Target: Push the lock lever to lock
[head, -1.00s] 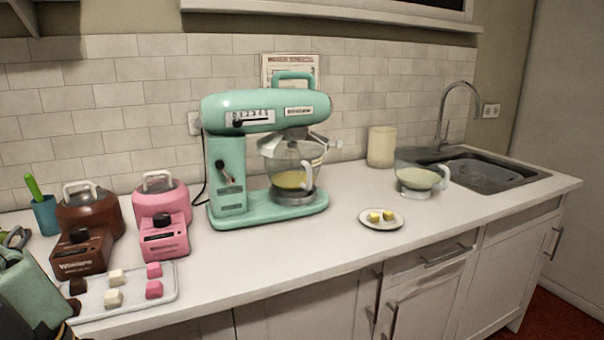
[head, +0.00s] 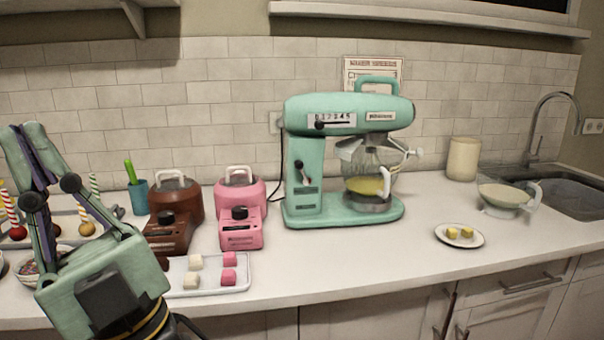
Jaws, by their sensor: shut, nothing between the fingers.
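A mint-green stand mixer (head: 303,205) stands on the counter right of centre. A small dark lever (head: 302,172) is on the side of its column and looks tilted; it may be the lock lever, and its markings are too small to read. The mixer head (head: 400,108) is down over a clear bowl (head: 364,187) with yellow contents. My gripper (head: 31,135) is at the far left, pointing up, its fingertips together and empty. It is well apart from the mixer and lever.
Brown (head: 175,205) and pink (head: 240,196) small appliances and a tray (head: 242,286) of cubes stand between my gripper and the mixer. A plate (head: 476,240) with yellow pieces, a jug (head: 503,199) and a sink (head: 578,196) lie right. The counter before the mixer is clear.

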